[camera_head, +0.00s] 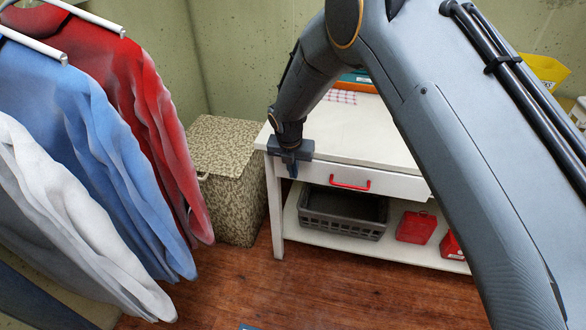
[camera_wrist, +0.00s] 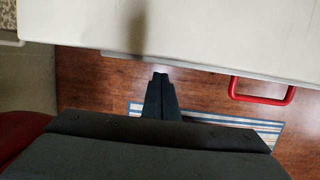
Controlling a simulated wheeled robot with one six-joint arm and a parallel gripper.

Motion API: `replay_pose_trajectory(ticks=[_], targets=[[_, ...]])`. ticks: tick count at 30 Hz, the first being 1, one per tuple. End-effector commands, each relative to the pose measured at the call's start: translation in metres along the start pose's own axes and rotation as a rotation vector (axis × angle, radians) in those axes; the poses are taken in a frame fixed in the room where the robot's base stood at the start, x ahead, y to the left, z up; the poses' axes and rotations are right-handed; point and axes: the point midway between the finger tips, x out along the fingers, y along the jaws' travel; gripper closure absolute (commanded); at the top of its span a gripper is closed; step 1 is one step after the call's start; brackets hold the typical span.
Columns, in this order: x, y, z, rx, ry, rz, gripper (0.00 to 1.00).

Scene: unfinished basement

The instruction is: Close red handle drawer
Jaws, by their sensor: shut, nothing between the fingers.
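The drawer (camera_head: 393,184) with the red handle (camera_head: 350,183) is in the white table (camera_head: 400,143), under its top. In the head view its front looks about level with the table's edge; I cannot tell whether a small gap is left. My gripper (camera_head: 292,172) is shut and empty, pointing down at the left end of the drawer front, left of the handle. In the wrist view the closed fingertips (camera_wrist: 161,76) are close to the drawer's front edge, and the red handle (camera_wrist: 262,92) is to their right. Whether they touch the front is unclear.
A grey basket (camera_head: 343,213) and red boxes (camera_head: 416,227) are on the lower shelf (camera_head: 330,238). A patterned hamper (camera_head: 228,170) stands left of the table. Hanging shirts (camera_head: 85,120) fill the left. Wooden floor (camera_head: 330,290) in front is mostly clear; a striped rug (camera_wrist: 235,121) lies below.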

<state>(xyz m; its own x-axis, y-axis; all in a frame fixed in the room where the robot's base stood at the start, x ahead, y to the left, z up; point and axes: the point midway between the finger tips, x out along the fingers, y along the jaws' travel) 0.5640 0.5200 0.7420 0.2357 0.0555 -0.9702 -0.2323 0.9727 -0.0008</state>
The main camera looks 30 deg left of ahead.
Motion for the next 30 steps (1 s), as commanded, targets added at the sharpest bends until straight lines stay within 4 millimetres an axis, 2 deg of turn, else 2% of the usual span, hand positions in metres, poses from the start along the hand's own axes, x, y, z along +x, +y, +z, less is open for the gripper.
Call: replay_pose_trajectory(ticks=[4, 15, 19, 27, 30], targets=[[-0.008, -0.004, -0.02, 0.002, 0.003, -0.002, 1.0], [-0.075, -0.004, -0.017, 0.004, -0.002, 0.001, 1.0], [-0.092, -0.004, -0.017, 0.005, -0.001, 0.001, 1.0], [-0.105, -0.005, -0.017, 0.007, 0.0, 0.0, 1.0], [-0.102, -0.014, -0.015, 0.042, -0.009, 0.003, 1.0]])
